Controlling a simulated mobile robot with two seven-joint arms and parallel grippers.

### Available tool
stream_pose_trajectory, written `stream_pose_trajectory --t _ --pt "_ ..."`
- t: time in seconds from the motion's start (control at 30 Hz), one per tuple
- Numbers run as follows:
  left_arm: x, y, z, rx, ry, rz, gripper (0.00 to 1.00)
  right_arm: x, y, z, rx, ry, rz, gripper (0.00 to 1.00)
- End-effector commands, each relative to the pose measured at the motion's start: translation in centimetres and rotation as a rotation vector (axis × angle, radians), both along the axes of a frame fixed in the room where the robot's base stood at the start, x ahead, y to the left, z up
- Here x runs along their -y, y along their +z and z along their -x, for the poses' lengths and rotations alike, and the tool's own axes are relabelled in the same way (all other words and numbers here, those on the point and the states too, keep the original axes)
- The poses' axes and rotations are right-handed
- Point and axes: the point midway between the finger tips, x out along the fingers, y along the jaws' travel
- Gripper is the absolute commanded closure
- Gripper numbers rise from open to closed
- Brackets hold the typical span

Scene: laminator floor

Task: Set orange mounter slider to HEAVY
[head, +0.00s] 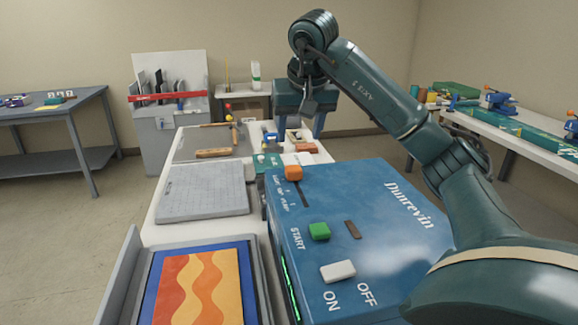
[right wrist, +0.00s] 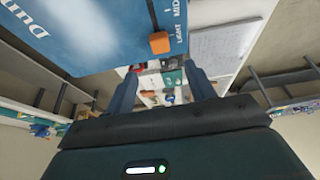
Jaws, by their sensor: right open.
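The orange mounter slider (head: 293,172) is an orange knob on top of the blue machine (head: 385,235), at the far end of a dark slot that runs toward me. In the right wrist view the slider (right wrist: 160,43) sits beside the LIGHT label, with MID further along. The HEAVY end of the slot is nearer me in the head view. My right gripper (head: 300,132) is open and empty, above and beyond the machine's far edge, apart from the slider. Its two fingers (right wrist: 163,85) also show in the right wrist view. My left gripper is out of view.
The machine also carries a green START button (head: 319,231), a white ON/OFF switch (head: 338,271) and a brown piece (head: 352,229). A grey board (head: 202,192) and a tray with a wavy orange print (head: 205,290) lie to the left. Small tools and parts stand beyond the machine.

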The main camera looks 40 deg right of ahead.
Motion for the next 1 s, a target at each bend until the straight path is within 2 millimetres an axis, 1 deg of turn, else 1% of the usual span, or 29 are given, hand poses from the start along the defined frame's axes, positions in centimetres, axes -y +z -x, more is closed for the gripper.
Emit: stream_pose_trajectory --t 0.03,0.07,0.17,0.23,0.4,0.5,0.7,0.97,1.0 --pt "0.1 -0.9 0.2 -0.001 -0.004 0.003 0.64 0.1 -1.6 -0.3 -0.006 -0.001 -0.004 0.45" --pt "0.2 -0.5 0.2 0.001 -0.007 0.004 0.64 0.3 -2.0 -0.5 -0.007 -0.002 -0.002 0.45" --pt "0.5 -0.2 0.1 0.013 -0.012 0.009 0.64 0.7 -4.0 -1.2 -0.007 -0.001 -0.001 0.45" --pt "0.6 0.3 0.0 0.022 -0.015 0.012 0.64 1.0 -5.2 -1.7 -0.008 -0.002 -0.002 0.45" --pt "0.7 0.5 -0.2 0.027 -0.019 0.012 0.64 1.6 -8.1 -2.8 -0.006 0.000 -0.002 0.45" --pt "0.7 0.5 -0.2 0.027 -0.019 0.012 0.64 1.8 -9.2 -3.3 -0.004 -0.001 -0.001 0.45" --pt "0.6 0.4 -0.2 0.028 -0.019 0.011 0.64 2.0 -10.4 -3.7 -0.001 -0.001 -0.002 0.45" --pt "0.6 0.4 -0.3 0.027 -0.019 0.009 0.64 2.1 -10.4 -3.8 0.000 0.000 -0.001 0.45" --pt "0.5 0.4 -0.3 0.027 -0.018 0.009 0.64 2.0 -10.4 -3.8 0.000 0.000 -0.001 0.48"
